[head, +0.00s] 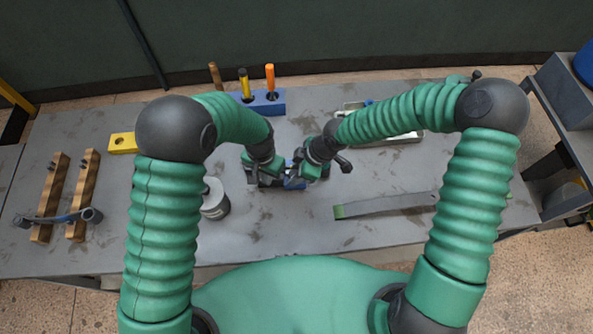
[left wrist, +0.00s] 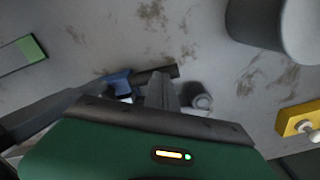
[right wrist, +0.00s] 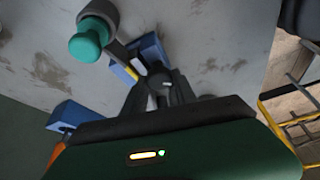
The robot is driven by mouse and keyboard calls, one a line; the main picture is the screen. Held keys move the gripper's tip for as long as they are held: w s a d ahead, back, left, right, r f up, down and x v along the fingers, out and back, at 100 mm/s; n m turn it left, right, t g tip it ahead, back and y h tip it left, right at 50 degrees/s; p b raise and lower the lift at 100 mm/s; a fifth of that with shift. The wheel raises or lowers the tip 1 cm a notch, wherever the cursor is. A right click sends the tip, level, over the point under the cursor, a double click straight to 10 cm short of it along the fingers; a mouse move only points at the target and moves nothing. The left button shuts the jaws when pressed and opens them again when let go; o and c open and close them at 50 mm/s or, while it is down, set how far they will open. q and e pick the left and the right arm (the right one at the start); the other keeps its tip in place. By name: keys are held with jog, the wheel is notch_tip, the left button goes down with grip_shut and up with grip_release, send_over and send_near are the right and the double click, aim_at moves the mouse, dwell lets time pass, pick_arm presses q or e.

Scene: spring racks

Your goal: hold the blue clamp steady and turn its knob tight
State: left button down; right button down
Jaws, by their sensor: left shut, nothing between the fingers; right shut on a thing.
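The blue clamp (head: 294,183) is near the middle of the bench, partly hidden by my grippers. Its blue part and a dark cylinder show in the left wrist view (left wrist: 118,84), and blue with a yellow strip shows in the right wrist view (right wrist: 150,50). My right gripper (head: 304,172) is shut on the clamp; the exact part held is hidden. My left gripper (head: 268,172) is shut and empty, close beside the clamp on its left. I cannot clearly make out the knob.
A blue block (head: 267,107) with upright-handled tools stands behind. A grey can (head: 215,205) is near my left arm. A yellow block (head: 122,143) and wooden bars (head: 83,195) lie left. A green-ended bar (head: 385,205) and a pale tray (head: 400,138) are right. The front bench is fairly clear.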

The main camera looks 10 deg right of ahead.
jog(key=c, duration=1)
grip_release()
jog(key=shift+r, duration=0.1)
jog(key=v, duration=1.1)
jog(key=shift+d+r, duration=0.3)
